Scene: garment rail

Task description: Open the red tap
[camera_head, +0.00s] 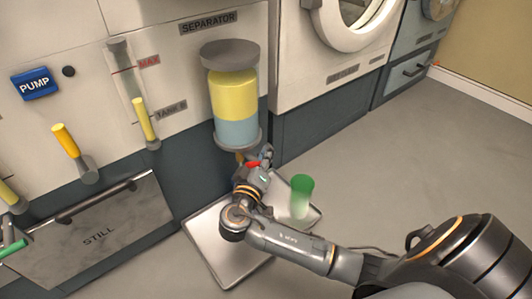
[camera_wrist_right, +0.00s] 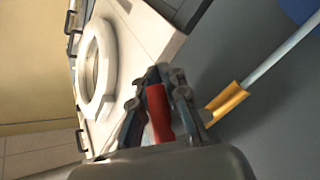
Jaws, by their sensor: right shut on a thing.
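The red tap (camera_head: 252,164) sits under the separator vessel (camera_head: 233,95), which shows a yellow layer above a blue one. My right gripper (camera_head: 258,163) is at the tap, and its fingers hide part of it. In the right wrist view the tap's red handle (camera_wrist_right: 159,113) lies between the two fingers (camera_wrist_right: 163,85), and the gripper is shut on it. An orange-yellow fitting (camera_wrist_right: 227,102) on a pale rod is beside the fingers. My left gripper is not in view.
A green cup (camera_head: 301,191) stands on a metal tray (camera_head: 212,247) on the floor, below and right of the tap. A blue PUMP sign (camera_head: 36,83) and the STILL panel (camera_head: 92,235) are at left. A white machine with a round door (camera_head: 356,22) stands behind. Open floor lies to the right.

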